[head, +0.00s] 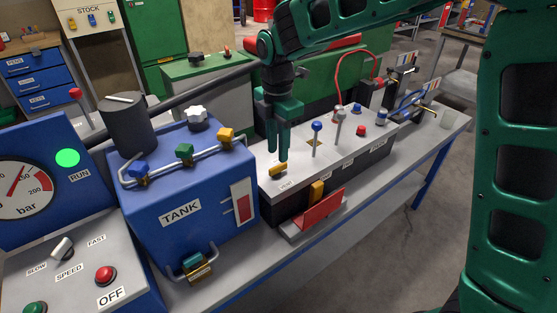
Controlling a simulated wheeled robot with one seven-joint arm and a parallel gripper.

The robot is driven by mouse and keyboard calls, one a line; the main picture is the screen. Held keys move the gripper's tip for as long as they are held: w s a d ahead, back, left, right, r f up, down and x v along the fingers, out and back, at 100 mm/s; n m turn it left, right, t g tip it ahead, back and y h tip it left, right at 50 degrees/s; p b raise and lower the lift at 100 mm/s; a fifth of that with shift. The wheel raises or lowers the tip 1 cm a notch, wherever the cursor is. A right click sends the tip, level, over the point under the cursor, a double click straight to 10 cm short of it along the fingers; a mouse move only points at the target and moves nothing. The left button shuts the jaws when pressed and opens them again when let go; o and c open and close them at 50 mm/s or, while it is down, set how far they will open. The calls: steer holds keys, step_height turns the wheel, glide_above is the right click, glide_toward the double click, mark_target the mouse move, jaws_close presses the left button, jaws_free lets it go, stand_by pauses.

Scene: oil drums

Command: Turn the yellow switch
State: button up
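A small yellow switch (278,170) lies on the white top of the control box (350,150), near its left end, with a small unreadable label beside it. My gripper (278,153) is green and points straight down just above this switch. Its fingertips are close to the switch, but I cannot tell whether they touch it. The two fingers look near each other; how far they are apart is unclear from this view.
Blue (317,126) and grey (340,114) levers stand to the right of my gripper on the same top. A blue tank (180,212) with a yellow valve handle (226,134) stands to the left. A red plate (322,209) and a yellow block (317,189) are in front.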

mark_target(278, 165)
steer(key=shift+f, duration=2.35)
jaws_close()
